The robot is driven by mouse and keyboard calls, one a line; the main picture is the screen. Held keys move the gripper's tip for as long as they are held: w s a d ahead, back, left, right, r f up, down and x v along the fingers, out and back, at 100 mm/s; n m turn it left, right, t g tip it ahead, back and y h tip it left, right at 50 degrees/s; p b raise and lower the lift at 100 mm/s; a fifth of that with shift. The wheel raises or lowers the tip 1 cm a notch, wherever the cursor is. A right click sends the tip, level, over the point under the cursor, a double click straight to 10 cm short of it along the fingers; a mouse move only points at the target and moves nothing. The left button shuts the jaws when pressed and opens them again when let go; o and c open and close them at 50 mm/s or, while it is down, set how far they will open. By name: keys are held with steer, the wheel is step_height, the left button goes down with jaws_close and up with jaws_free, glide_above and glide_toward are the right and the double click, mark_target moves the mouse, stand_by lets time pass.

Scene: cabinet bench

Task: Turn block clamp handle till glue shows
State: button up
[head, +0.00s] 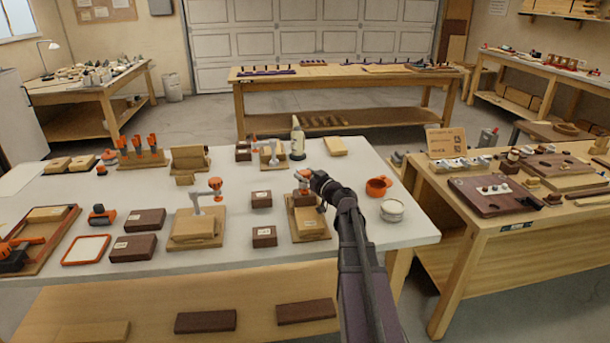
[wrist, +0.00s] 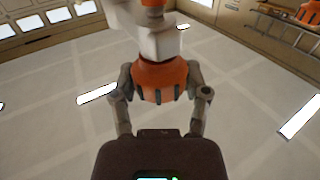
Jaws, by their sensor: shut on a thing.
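My gripper (head: 317,183) is over the right part of the white-topped bench, at a block clamp on a wooden base board (head: 308,226). In the wrist view my gripper (wrist: 162,92) is shut on the orange clamp handle (wrist: 160,78), with one finger on each side of it. The grey-white clamp body (wrist: 150,35) rises beyond the handle. In the head view the orange handle (head: 303,173) is partly hidden by my gripper. A dark block (head: 301,200) sits under the clamp. No glue can be made out at the block's joint.
Loose dark blocks (head: 262,199) lie between the boards. A glue bottle (head: 297,138) stands behind. An orange cup (head: 378,187) and a round white tub (head: 392,210) are close on the right.

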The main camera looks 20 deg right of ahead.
steer(key=shift+w+m+h, duration=0.1)
steer(key=shift+m+h, duration=0.2)
steer(key=shift+h, duration=0.1)
steer(key=o, duration=1.2)
steer(key=shift+c, duration=0.2)
steer(key=s+d, duration=0.2)
steer(key=s, duration=1)
steer(key=shift+d, duration=0.15)
stand_by(0.4)
